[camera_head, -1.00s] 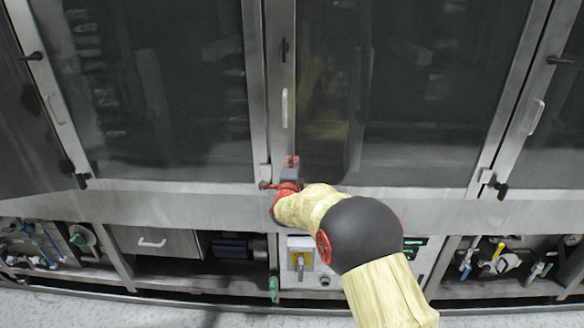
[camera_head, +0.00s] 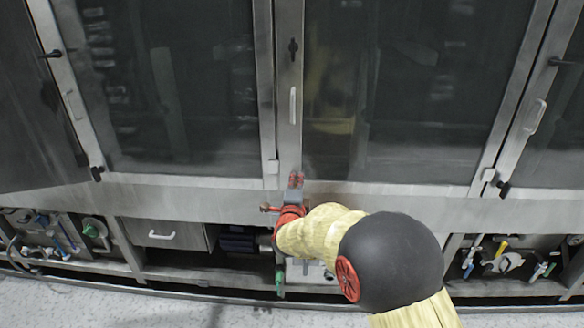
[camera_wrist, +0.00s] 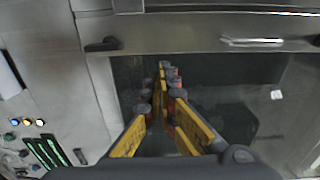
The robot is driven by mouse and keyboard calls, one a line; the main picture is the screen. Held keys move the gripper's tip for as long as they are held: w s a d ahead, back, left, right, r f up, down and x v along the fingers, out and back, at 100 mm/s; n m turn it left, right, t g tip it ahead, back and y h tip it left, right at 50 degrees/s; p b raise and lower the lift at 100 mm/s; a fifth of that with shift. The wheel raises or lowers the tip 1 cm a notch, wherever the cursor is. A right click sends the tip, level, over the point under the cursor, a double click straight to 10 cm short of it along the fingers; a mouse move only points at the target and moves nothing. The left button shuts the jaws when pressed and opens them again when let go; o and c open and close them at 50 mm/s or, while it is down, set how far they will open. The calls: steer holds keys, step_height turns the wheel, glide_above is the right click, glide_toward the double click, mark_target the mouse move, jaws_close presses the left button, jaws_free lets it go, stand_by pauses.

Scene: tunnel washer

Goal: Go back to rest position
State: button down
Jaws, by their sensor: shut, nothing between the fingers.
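My gripper (camera_head: 296,181) is in front of the lower steel frame of the washer, just below the narrow post between two dark glass doors. In the wrist view its yellow and dark fingers (camera_wrist: 166,72) are together with nothing between them. My arm reaches in from the bottom right, bent at a dark round joint. In the wrist view the fingers are in front of a dark door pane (camera_wrist: 225,95).
The washer's glass doors (camera_head: 420,90) fill the upper view. A pale handle (camera_head: 292,105) is on the middle post. Below are a drawer (camera_head: 162,235), pipes and valves (camera_head: 500,262). Speckled floor (camera_head: 60,305) shows along the bottom. The wrist view shows coloured buttons (camera_wrist: 27,122).

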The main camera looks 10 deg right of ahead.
steer(key=s+a+f+n+g+y, duration=0.2)
steer(key=a+f+n+g+y, duration=0.3)
steer(key=f, duration=0.6)
steer(key=s+a+f+n+g+y, duration=0.25)
steer(key=s+a+n, duration=0.25)
steer(key=s+n, duration=0.45)
steer(key=s+d+r+n+g, duration=0.2)
steer(key=s+r+n, duration=0.1)
steer(key=s, duration=0.9)
steer(key=s+d+r+n+g+h, duration=0.15)
steer(key=s+r, duration=0.25)
steer(key=s, duration=0.8)
steer(key=s+d+r+n+g, duration=0.2)
steer(key=s+r+n, duration=0.1)
steer(key=s, duration=0.8)
steer(key=shift+t, duration=0.8)
steer(key=r, duration=0.1)
steer(key=s+d+r, duration=0.1)
steer(key=r, duration=0.3)
steer(key=shift+s+d+r, duration=0.2)
steer(key=shift+d, duration=0.05)
